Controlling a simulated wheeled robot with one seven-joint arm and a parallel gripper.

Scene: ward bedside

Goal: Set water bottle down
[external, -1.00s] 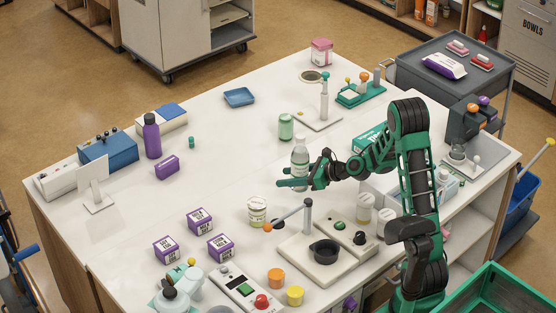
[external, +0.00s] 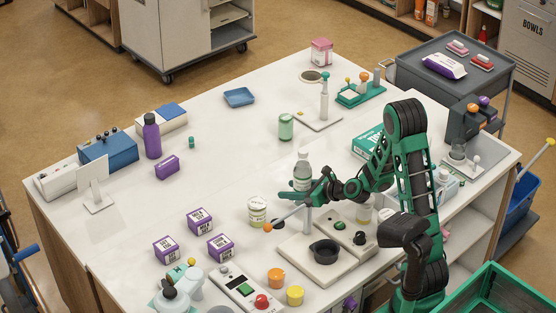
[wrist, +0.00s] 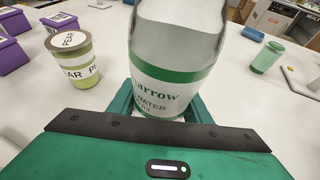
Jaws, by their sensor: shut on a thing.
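The water bottle (external: 302,174) is clear with a grey-green label and stands upright in my gripper (external: 303,193), over the middle of the white table. In the wrist view the bottle (wrist: 178,60) fills the centre, and its label reads "WATER". My green fingers (wrist: 160,108) are shut on its lower part, one on each side.
A pear jar (external: 257,211) stands close to the left of my gripper. A green jar (external: 286,127) stands behind. The white table (external: 225,150) is clear to the left and behind.

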